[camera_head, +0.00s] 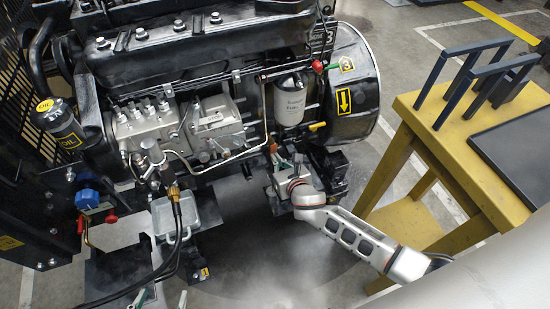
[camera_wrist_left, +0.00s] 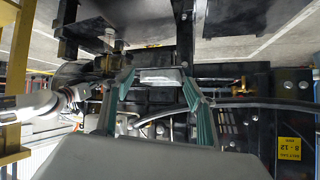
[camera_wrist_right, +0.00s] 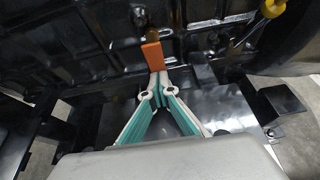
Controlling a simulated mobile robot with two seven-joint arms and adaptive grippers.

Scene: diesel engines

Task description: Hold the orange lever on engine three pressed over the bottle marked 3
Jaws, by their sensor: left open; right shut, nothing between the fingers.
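Engine three (camera_head: 240,85), black with a "3" on its flywheel housing, fills the upper middle of the head view. The orange lever (camera_wrist_right: 152,56) hangs from its underside in the right wrist view. My right gripper (camera_wrist_right: 158,84) is shut and empty, its fingertips just below the lever's lower end; I cannot tell whether they touch. In the head view the right gripper (camera_head: 281,165) is under the engine's lower edge. My left gripper (camera_wrist_left: 156,88) is open and empty; its fingertips show at the bottom of the head view (camera_head: 160,300). I cannot make out a bottle marked 3.
A blue valve with red handles (camera_head: 88,198) is at left. A yellow-handled part (camera_head: 317,126) sits right of the fuel filter (camera_head: 289,100).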

